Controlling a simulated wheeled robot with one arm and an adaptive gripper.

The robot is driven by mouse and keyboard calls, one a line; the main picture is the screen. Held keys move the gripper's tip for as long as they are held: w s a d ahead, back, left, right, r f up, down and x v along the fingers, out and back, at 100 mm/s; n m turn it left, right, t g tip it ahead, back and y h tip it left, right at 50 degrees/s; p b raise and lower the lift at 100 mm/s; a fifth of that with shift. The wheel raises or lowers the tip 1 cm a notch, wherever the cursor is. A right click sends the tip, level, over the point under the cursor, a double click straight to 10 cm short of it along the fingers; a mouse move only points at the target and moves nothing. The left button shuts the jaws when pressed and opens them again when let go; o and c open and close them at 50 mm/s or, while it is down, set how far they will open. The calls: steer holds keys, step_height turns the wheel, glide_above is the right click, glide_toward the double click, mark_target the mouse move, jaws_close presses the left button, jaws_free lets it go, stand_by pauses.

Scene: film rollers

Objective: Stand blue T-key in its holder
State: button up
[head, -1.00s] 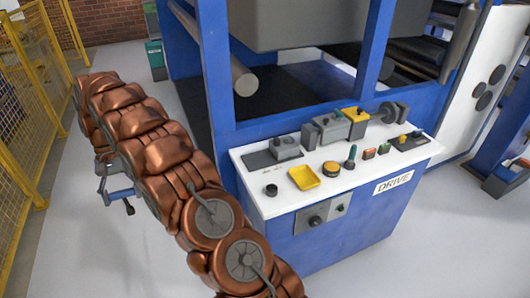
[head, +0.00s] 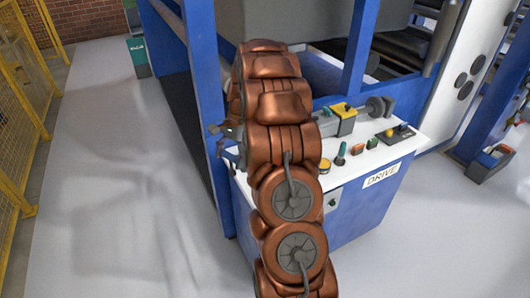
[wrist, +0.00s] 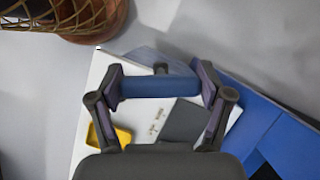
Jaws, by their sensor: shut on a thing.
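The blue T-key (wrist: 160,87) shows in the wrist view as a thick blue bar lying crosswise between my fingertips. My gripper (wrist: 162,84) is shut on it, one finger at each end of the bar. A short dark piece (wrist: 160,68) shows just past the bar's middle; I cannot tell whether it belongs to the key. In the head view my gripper (head: 226,136) is at the left of my copper arm, near the panel's left end. The key's shaft is not clearly visible. I cannot make out the holder; my arm covers the panel's left part.
The white panel top (head: 408,150) of the blue DRIVE cabinet carries several knobs and buttons. Blue frame posts (head: 203,70) stand behind. Yellow fencing (head: 15,150) is at left, with clear floor between.

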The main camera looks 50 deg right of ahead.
steer(key=s+d+m+t+p, duration=0.1)
steer(key=s+d+m+t, duration=0.1)
steer(key=s+d+m, duration=0.45)
steer(key=shift+n, duration=0.75)
steer(key=shift+s+d+f+b, duration=0.15)
steer(key=shift+s+f+b, duration=0.25)
steer(key=shift+f, duration=0.9)
steer(key=shift+s+d+f+b, duration=0.2)
steer(key=shift+f+b, duration=0.25)
steer(key=shift+f, duration=0.8)
steer(key=shift+s+d+f+b, duration=0.1)
steer(key=shift+s+f+b, duration=0.3)
steer(key=shift+f, duration=0.9)
steer(key=shift+w+f, duration=0.1)
steer(key=shift+f, duration=0.05)
steer(key=o, duration=1.5)
step_height(320, 180, up, 7)
steer(key=p, duration=0.2)
